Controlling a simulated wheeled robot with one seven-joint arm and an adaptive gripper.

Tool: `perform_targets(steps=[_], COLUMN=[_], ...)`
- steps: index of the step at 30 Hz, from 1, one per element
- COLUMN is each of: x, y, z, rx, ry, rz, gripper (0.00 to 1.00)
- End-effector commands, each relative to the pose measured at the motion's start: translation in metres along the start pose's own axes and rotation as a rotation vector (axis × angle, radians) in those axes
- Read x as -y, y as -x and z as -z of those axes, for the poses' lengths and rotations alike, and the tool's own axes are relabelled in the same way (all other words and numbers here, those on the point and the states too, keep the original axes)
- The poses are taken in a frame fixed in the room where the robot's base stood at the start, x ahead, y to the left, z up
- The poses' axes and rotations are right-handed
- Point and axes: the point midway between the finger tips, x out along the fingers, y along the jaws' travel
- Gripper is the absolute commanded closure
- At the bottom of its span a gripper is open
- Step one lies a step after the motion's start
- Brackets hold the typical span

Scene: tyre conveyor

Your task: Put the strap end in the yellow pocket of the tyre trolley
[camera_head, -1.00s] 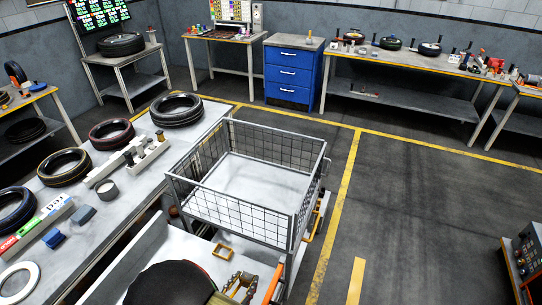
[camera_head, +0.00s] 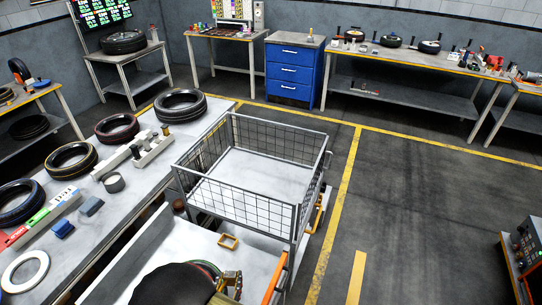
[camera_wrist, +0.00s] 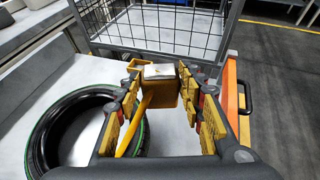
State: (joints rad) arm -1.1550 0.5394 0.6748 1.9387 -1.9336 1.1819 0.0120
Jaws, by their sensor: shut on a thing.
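The yellow pocket (camera_head: 228,241) is a small open yellow frame on the pale deck of the tyre trolley (camera_head: 190,238), in front of the wire basket. In the wrist view the pocket (camera_wrist: 134,65) shows partly, just beyond and left of the strap end. My gripper (camera_wrist: 163,88) is shut on the strap end (camera_wrist: 160,73), a block with a silvery top and yellow front. A yellow strap (camera_wrist: 136,128) runs from it down toward the camera. In the head view my gripper (camera_head: 230,281) is at the bottom edge, nearer than the pocket, and the strap end cannot be made out.
The wire basket (camera_head: 250,185) stands behind the pocket. A green-striped tyre (camera_wrist: 50,135) lies left of my gripper. An orange bar (camera_head: 274,278) runs along the trolley's right side.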

Motion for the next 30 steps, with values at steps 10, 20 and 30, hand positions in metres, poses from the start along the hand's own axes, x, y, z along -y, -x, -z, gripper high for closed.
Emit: perform_targets(steps=[10, 20, 30], x=[0.019, 0.095, 0.22], y=[-0.054, -0.106, -0.141], z=[-0.044, -0.105, -0.168], rx=[0.004, 0.005, 0.007], ry=[0.041, 0.033, -0.029], rz=[-0.108, -0.088, 0.065], gripper=[0.89, 0.89, 0.89])
